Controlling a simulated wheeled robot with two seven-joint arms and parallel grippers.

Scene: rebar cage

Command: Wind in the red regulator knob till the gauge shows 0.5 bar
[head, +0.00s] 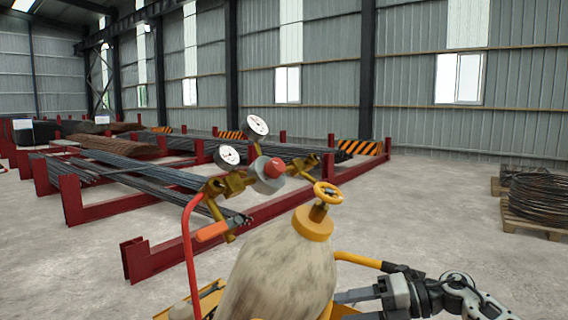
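The red regulator knob (274,168) sits on the front of a grey and brass regulator (266,184) above the gas cylinder (285,272). Two white round gauges stand on it, an upper one (256,127) and a lower left one (227,157). Their needles are too small to read. A yellow handwheel (329,193) tops the cylinder's valve. My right gripper (345,307) is at the lower right, beside the cylinder and well below the knob, touching neither knob nor handwheel. My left gripper is not in view.
A red hose (188,250) runs down left of the cylinder, near an orange handle (212,231). A yellow bar (357,259) is right of it. Red racks with rebar (125,165) stand behind; coiled wire (540,197) lies on a pallet far right. The floor between is clear.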

